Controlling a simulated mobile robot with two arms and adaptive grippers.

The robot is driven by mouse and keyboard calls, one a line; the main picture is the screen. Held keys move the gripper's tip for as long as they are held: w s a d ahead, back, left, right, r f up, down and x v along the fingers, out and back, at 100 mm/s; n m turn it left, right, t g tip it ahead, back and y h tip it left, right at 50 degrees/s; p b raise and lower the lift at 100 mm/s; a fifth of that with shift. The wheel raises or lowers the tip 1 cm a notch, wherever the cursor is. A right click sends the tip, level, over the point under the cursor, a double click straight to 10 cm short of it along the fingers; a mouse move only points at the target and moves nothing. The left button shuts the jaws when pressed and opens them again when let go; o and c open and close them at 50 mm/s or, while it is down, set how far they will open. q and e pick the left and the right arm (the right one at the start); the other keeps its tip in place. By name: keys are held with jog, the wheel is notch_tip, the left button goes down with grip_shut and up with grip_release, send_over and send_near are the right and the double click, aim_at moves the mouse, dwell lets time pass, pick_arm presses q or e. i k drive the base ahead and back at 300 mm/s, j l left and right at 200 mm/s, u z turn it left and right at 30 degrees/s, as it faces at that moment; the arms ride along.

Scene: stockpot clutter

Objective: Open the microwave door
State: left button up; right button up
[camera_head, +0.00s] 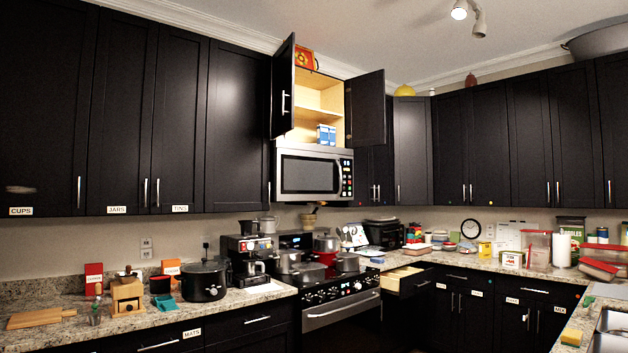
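The microwave (312,174) is mounted above the stove, under an open wall cupboard. It has a silver frame, a dark window and a column of buttons on its right side. Its door (308,175) looks shut, with the handle (339,176) upright at the door's right edge. Neither of my grippers shows in the head view.
Both doors of the cupboard above the microwave stand open, the left (284,88) and the right (365,108). Pots crowd the stove (338,303) below. A drawer (404,280) right of the stove is pulled out. The counters are cluttered.

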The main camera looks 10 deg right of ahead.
aim_at(300, 175)
jog(key=i+j+u, duration=0.1)
jog(key=i+j, duration=0.15)
jog(key=j, duration=0.15)
jog(key=i+j+u, duration=0.15)
jog(key=i+j+z, duration=0.15)
jog(key=i+j, duration=0.35)
jog(key=i, duration=0.15)
jog(key=i+j+z, duration=0.15)
jog(key=i+j, duration=0.4)
jog(key=i+l+z, duration=0.2)
jog(key=i+z, duration=0.2)
jog(key=i+l+z, duration=0.1)
jog(key=i+z, duration=0.2)
jog(key=z, duration=0.15)
jog(key=i+z, duration=0.4)
jog(key=i+j+z, duration=0.15)
jog(key=i+z, duration=0.25)
jog(key=i+l+u, duration=0.1)
jog(key=i, duration=0.7)
jog(key=i+l+u, duration=0.15)
jog(key=i, duration=0.7)
